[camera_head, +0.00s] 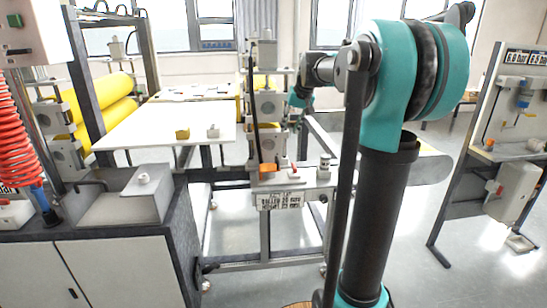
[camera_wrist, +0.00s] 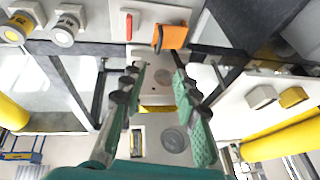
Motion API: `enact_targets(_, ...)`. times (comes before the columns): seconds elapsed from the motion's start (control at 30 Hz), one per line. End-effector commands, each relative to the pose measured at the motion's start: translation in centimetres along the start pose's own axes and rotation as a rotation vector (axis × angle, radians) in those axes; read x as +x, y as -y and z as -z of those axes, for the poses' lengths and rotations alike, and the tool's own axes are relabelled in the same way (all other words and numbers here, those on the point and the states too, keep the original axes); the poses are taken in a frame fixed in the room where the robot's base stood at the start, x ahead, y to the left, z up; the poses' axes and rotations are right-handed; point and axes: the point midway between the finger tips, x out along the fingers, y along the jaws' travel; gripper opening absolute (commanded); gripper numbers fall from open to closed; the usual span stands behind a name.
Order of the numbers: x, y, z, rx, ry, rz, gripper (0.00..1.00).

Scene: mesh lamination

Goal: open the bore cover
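My gripper (camera_wrist: 157,82) is open in the wrist view, its two teal fingers apart with nothing held between them. I cannot tell for certain which of these is the bore cover. In the head view the roller stand (camera_head: 267,104) stands in the middle; the teal end of my arm (camera_head: 300,97) is just right of it. The fingers are too small to make out there.
An orange block (camera_wrist: 171,37) and a red lever (camera_wrist: 128,25) sit close to the fingertips. Yellow rollers (camera_wrist: 285,138) lie to the sides. In the head view a white table (camera_head: 165,122) is left of the stand, and a cabinet (camera_head: 100,262) is front left.

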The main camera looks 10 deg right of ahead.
Motion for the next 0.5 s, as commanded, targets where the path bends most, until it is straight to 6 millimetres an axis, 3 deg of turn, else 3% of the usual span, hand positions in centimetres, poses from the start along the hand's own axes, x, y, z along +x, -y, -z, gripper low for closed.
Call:
enact_targets(0.17, 2.2, 0.0, 0.0, -0.001, 0.0, 0.0, 0.31)
enact_targets(0.5, 9.0, 0.0, -0.1, -0.001, 0.0, 0.0, 0.31)
